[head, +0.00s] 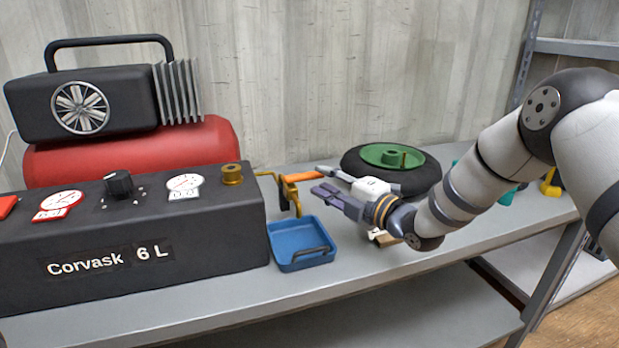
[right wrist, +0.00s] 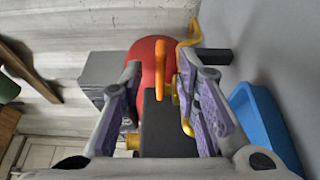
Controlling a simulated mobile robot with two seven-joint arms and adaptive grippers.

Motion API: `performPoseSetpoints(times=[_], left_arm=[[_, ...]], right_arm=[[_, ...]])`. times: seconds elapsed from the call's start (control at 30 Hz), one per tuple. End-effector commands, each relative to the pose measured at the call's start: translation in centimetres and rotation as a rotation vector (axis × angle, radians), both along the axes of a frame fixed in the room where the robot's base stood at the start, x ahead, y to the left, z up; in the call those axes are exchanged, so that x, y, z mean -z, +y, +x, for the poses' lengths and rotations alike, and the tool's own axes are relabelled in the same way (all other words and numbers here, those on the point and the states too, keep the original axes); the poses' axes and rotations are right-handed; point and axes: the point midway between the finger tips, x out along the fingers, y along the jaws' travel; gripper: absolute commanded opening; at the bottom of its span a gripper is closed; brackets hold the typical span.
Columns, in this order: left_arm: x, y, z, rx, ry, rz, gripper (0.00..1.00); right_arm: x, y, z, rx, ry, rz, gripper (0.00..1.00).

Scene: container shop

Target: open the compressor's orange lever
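The compressor has a red tank (head: 130,148) and a black front panel (head: 150,228) marked "Corvask 6 L", at the left of the head view. Its orange lever (head: 302,177) sits on a brass valve (head: 286,192) at the panel's right end. My right gripper (head: 322,182) is just right of the lever, pointing left at it. In the right wrist view the gripper (right wrist: 160,66) is open, and the orange lever (right wrist: 160,85) shows in the gap between its fingers. I cannot tell whether a finger touches it. My left gripper is out of view.
A blue tray (head: 300,248) lies on the grey bench (head: 375,262) below the lever. A black wheel with a green hub (head: 393,157) lies behind my right gripper. The bench's front right is clear.

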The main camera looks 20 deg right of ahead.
Motion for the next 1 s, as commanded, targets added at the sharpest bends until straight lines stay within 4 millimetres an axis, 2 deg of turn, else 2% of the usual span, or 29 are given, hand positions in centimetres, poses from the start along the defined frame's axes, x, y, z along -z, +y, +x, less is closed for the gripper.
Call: performPoseSetpoints(times=[0.03,0.2,0.53,0.67,1.0], left_arm=[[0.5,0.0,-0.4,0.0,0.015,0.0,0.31],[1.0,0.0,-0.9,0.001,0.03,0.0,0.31],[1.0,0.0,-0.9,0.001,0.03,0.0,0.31],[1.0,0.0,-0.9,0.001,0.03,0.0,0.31],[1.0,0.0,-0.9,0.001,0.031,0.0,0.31]], right_arm=[[0.7,0.5,1.0,-0.001,0.005,0.0,0.29],[0.5,1.5,3.3,0.0,0.005,0.0,0.29],[0.0,1.8,3.9,0.0,0.003,0.002,0.29],[0.0,1.8,3.9,0.0,0.003,0.002,0.0],[0.0,1.9,3.9,0.001,0.002,0.002,0.0]])
